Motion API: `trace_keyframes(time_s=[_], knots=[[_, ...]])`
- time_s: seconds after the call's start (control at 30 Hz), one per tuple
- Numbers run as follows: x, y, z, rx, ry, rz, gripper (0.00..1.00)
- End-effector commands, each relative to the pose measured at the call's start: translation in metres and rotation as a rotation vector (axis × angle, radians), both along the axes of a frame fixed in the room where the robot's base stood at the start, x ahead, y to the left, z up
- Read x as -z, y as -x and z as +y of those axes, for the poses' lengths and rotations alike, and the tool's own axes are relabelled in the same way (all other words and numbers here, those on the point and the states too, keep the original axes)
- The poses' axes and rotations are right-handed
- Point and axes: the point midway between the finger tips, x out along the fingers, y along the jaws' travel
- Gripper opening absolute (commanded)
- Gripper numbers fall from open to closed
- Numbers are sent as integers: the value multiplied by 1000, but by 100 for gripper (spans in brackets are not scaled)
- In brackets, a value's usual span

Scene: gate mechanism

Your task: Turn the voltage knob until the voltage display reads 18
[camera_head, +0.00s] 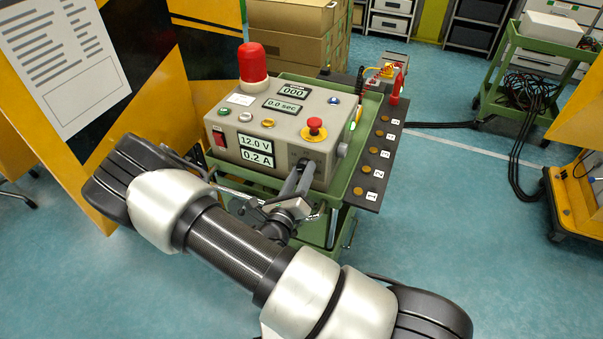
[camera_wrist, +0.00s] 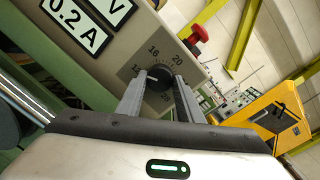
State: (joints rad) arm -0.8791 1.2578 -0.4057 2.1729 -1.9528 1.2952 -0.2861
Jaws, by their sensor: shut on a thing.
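The grey control box (camera_head: 290,120) stands on a green cart. Its voltage display (camera_head: 255,142) reads 12.0 V, and the current display (camera_head: 257,157) below it reads 0.2 A. My gripper (camera_head: 304,168) is at the right part of the front face, shut on the knob with one finger on each side. In the head view my gripper hides the knob. The knob's pointer direction is not clear.
A red mushroom button (camera_head: 315,127) is on the box top above my gripper. A red beacon (camera_head: 252,62) stands at the back left. A dark side panel (camera_head: 378,150) with several round brown pieces lies right of the box. Open floor is further right.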

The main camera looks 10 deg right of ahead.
Motion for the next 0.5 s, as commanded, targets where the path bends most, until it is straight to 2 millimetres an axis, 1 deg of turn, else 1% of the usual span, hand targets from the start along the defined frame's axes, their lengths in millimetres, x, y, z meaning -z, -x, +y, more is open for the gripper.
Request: trace_keyframes(time_s=[0.17, 0.5], knots=[[0, 0, 0, 0, -88, -64, 11], [2, 0, 1, 0, -340, -248, 11]])
